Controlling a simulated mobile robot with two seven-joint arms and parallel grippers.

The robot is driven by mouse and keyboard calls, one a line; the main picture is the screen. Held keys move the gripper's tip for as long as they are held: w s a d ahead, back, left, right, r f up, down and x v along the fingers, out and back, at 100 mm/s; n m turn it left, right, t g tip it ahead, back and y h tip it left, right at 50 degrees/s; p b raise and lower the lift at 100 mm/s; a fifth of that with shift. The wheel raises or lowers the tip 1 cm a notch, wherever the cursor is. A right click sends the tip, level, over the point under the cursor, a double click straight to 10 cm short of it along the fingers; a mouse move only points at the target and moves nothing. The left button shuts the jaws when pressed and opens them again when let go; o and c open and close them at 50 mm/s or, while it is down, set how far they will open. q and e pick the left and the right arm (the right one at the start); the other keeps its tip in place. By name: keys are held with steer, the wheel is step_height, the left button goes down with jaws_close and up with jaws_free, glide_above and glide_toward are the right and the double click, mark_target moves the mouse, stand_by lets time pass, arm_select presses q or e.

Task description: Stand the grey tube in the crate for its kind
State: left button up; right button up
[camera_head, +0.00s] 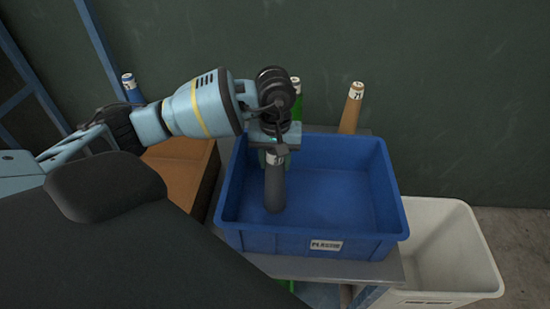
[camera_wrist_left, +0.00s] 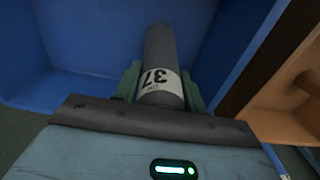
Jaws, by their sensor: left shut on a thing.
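The grey tube (camera_head: 275,192) is dark grey with a white band marked 37, which shows in the left wrist view (camera_wrist_left: 160,60). My left gripper (camera_head: 274,158) is shut on the tube near its banded end, and its fingers show on both sides of the band in the left wrist view (camera_wrist_left: 160,84). The tube hangs roughly upright, its free end down within the left part of the blue crate (camera_head: 312,243), labelled PLASTIC. I cannot tell whether its lower end touches the crate floor. My right gripper is not in view.
An orange-brown crate (camera_head: 182,149) stands left of the blue crate, and a white crate (camera_head: 455,235) stands lower right. Behind are a tan tube (camera_head: 351,110), a green tube (camera_head: 297,103) and a blue tube (camera_head: 132,91). The blue crate's right part is empty.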

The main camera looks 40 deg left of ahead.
arm_select(q)
steer(key=shift+f, duration=0.2)
steer(key=o, duration=1.2)
steer(key=shift+r, duration=0.1)
step_height(320, 180, up, 12)
steer(key=shift+r, duration=0.2)
